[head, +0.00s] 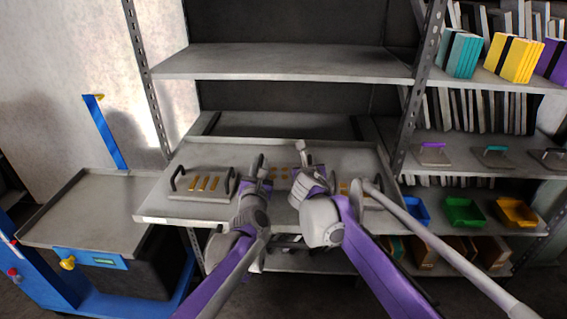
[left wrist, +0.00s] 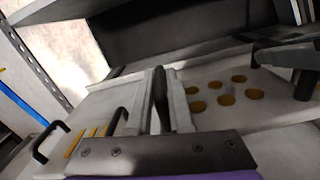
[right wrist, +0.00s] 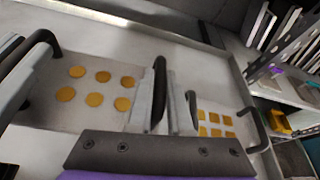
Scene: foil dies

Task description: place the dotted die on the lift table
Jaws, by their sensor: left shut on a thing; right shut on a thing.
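The dotted die (head: 283,178) is a grey plate with round gold dots and a black handle at each side. It lies flat at the pull-out shelf (head: 160,207); I cannot tell whether it touches it. My left gripper (head: 259,168) is shut on its left handle, which shows in the left wrist view (left wrist: 160,88). My right gripper (head: 304,160) is shut on its right handle, which shows in the right wrist view (right wrist: 159,80). The dots show in both wrist views. The lift table (head: 95,205), a grey top on a blue frame, stands at the left with its top bare.
A die with gold bars (head: 203,184) lies left of the dotted die, and a die with gold squares (right wrist: 215,124) lies right of it, both close by. A rack post (head: 150,80) and a blue upright (head: 105,135) stand at the left. An empty shelf (head: 290,63) is above.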

